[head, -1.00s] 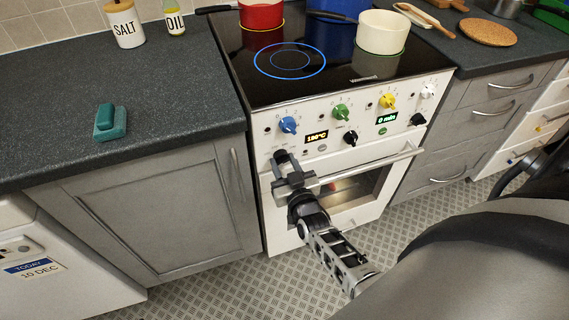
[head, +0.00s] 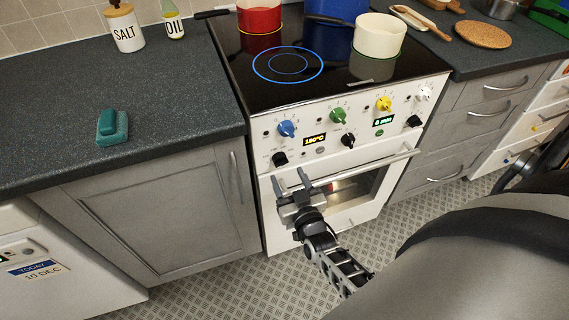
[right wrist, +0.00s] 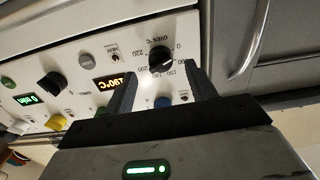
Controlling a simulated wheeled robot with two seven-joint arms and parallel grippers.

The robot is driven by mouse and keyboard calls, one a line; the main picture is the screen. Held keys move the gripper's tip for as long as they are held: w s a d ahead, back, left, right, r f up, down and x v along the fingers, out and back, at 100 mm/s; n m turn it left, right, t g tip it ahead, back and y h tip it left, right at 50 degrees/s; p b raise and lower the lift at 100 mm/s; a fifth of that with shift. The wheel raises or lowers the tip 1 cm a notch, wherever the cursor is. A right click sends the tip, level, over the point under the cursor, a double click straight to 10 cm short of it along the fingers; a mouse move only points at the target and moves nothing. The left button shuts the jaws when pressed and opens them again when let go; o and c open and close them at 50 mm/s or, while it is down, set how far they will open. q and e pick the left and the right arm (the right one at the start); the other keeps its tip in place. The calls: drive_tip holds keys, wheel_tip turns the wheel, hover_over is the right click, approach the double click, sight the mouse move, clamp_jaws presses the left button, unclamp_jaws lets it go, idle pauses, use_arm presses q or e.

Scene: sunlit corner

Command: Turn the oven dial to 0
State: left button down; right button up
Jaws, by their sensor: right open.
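The black oven dial (head: 280,159) is at the lower left of the white oven's (head: 375,155) front panel. It also shows in the right wrist view (right wrist: 161,59), ringed by an "OVEN °C" scale with 0 and several temperatures. I cannot tell exactly which mark its pointer meets. The display (head: 314,139) reads 180°C. My right gripper (head: 290,180) is open and empty, just below and in front of the dial. In the right wrist view its two fingers (right wrist: 160,85) stand apart, with the dial beyond their tips, and nothing is between them. My left gripper is not in view.
A blue knob (head: 287,128), a green knob (head: 338,115) and another black knob (head: 347,140) are near the dial. The oven door handle (head: 385,160) runs across below the panel. Pots, including a cream one (head: 379,40), stand on the hob.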

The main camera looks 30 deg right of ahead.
drive_tip(key=shift+v, duration=1.45)
drive_tip(key=s+a+r+n+g+y, duration=0.2)
drive_tip(key=s+a+r+g, duration=0.25)
drive_tip(key=s+g, duration=0.35)
drive_tip(key=s+a+r+n+g+y, duration=0.3)
drive_tip(key=s+r+g, duration=0.3)
drive_tip(key=s, duration=0.3)
drive_tip(key=w+a+f+t+y, duration=0.2)
drive_tip(key=w+a+f+t, duration=0.3)
drive_tip(key=f, duration=0.3)
drive_tip(key=shift+t, duration=0.8)
